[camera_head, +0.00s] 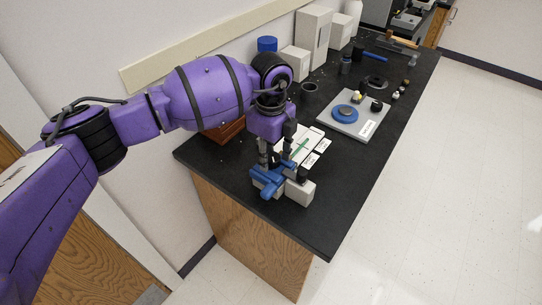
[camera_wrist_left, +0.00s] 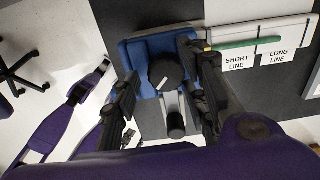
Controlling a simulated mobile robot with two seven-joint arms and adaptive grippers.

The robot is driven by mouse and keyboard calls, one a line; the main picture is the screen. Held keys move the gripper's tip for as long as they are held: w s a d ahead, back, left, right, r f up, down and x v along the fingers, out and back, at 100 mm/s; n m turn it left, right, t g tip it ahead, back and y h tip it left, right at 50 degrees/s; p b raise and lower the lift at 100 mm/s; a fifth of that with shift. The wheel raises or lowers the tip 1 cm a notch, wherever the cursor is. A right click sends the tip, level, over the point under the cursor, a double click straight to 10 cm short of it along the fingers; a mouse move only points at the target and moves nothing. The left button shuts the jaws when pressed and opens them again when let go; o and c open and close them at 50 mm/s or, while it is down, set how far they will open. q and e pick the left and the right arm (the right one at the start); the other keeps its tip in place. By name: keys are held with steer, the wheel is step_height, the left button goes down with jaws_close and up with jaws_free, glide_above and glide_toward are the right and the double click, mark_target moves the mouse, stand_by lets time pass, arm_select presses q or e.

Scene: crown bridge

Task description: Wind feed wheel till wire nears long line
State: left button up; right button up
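The blue feed device (camera_head: 266,186) sits at the near end of the black bench; in the left wrist view its blue body (camera_wrist_left: 137,52) carries a round black wheel (camera_wrist_left: 165,72). A grey bar with a black knob (camera_wrist_left: 176,124) extends from it. My left gripper (camera_head: 276,166) points down over the device. In the left wrist view its fingers (camera_wrist_left: 163,92) are apart, one on each side of the wheel; contact is unclear. The green wire (camera_wrist_left: 236,43) runs along a white board, past the SHORT LINE label (camera_wrist_left: 238,61), its tip above the LONG LINE label (camera_wrist_left: 278,56). My right gripper is not in view.
A grey plate with a blue disc (camera_head: 345,114) lies farther along the bench (camera_head: 225,158). White boxes (camera_head: 314,38) and a blue-lidded container (camera_head: 267,45) stand along the wall. A reddish-brown box (camera_head: 224,133) is partly behind my arm. The bench's near right edge is close to the device.

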arm_select(q)
steer(key=shift+f, duration=0.35)
jaws_close()
steer(key=shift+m, duration=0.3)
